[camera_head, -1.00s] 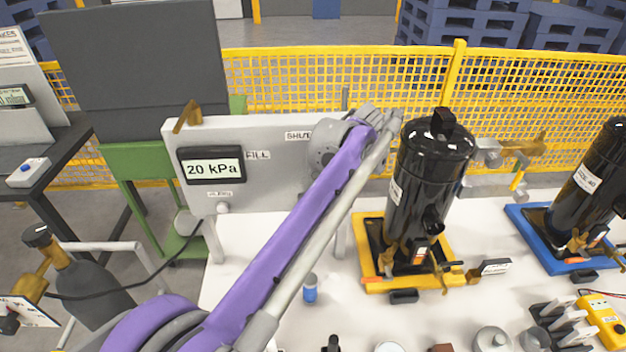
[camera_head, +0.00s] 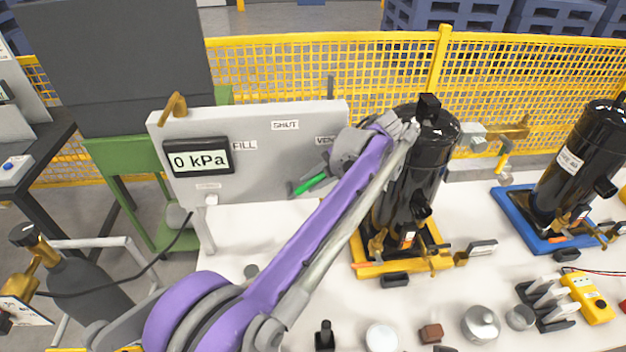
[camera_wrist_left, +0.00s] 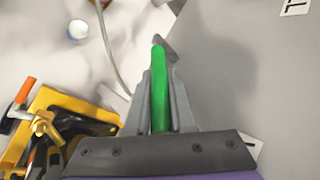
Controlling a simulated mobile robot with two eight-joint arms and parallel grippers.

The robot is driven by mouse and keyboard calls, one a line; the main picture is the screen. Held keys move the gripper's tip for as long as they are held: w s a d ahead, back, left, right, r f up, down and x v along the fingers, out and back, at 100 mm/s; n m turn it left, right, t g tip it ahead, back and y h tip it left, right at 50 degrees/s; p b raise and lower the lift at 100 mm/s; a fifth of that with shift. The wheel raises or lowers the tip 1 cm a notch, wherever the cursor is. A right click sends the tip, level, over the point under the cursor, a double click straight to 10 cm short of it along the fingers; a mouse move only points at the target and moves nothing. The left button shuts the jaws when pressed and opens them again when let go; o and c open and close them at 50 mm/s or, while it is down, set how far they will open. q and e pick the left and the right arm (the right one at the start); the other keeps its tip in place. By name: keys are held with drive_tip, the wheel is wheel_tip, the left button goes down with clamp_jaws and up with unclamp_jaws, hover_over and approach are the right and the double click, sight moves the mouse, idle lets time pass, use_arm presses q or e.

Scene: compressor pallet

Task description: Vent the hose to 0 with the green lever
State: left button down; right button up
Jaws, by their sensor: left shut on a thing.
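The grey panel (camera_head: 255,180) carries a display (camera_head: 199,159) reading 0 kPa, with FILL, SHUT and partly covered VENT labels. The green lever (camera_head: 310,184) sticks out at the panel's lower right, tilted down to the left in the head view. In the left wrist view the green lever (camera_wrist_left: 161,85) runs between the two fingers of my left gripper (camera_wrist_left: 160,100), which is shut on it. In the head view my purple arm and wrist hide most of that gripper and part of the panel's right side. My right gripper is not in view.
A black compressor (camera_head: 405,185) on a yellow base stands right behind my left arm. Another black compressor (camera_head: 580,160) stands on a blue base at right. Small parts and a yellow meter (camera_head: 588,298) lie along the table's front. A yellow mesh fence (camera_head: 300,70) runs behind.

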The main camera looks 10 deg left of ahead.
use_arm(q)
drive_tip(key=c, duration=1)
unclamp_jaws()
drive_tip(key=shift+c, duration=0.2)
drive_tip(key=p+v, duration=0.1)
drive_tip(key=v, duration=0.9)
drive_tip(key=shift+d+r, duration=0.3)
drive_tip(key=shift+s, duration=0.1)
